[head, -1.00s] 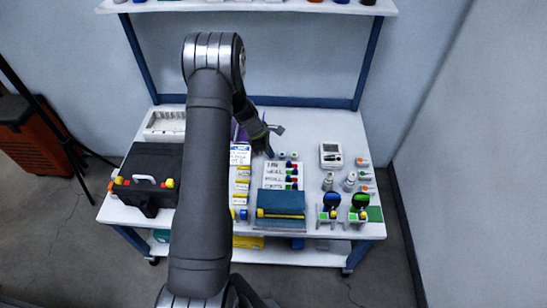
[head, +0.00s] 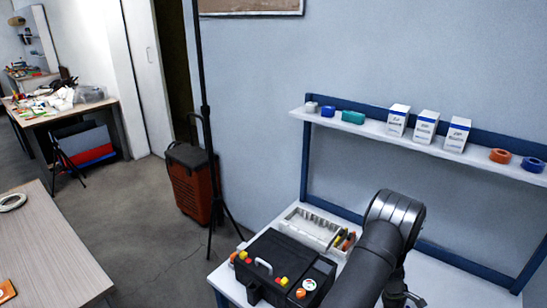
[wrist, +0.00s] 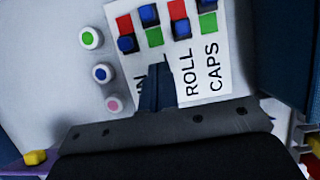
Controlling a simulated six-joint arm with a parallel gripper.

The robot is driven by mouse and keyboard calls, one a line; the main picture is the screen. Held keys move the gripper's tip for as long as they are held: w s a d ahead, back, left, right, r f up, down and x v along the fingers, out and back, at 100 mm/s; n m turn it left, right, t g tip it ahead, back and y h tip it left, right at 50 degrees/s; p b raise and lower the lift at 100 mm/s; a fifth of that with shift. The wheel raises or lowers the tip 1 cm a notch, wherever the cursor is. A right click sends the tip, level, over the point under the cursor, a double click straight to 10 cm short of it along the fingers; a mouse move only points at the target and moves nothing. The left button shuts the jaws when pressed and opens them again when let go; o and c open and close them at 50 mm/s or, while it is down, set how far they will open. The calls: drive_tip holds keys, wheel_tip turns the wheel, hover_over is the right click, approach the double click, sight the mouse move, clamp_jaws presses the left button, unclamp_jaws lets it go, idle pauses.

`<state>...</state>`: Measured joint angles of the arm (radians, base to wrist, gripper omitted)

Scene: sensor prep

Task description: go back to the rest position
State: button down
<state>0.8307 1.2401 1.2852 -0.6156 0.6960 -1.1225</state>
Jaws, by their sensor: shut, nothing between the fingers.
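My gripper (wrist: 157,85) shows in the wrist view with its fingers shut together and empty. I cannot tell how high above the sheet the fingertips are. Three round white caps with green (wrist: 90,38), blue (wrist: 103,73) and pink (wrist: 115,103) tops stand to the left of the fingers. In the head view my arm's elbow shows at the lower right; the fingers are out of that picture.
In the head view a black case (head: 265,262) and a light tray (head: 311,226) stand on the bench's left end. A shelf (head: 370,127) with boxes and tape rolls runs above. A red-orange case (head: 189,184) stands on the floor near a black stand. A wooden table (head: 60,250) is at left.

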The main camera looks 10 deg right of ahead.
drive_tip(key=shift+w+a+f, duration=0.65)
drive_tip(key=shift+w+f, duration=0.1)
drive_tip(key=shift+f, duration=0.2)
drive_tip(key=shift+v, duration=1.2)
drive_tip(key=shift+w+a+r, duration=0.2)
drive_tip(key=shift+a+r, duration=0.05)
drive_tip(key=shift+r, duration=0.3)
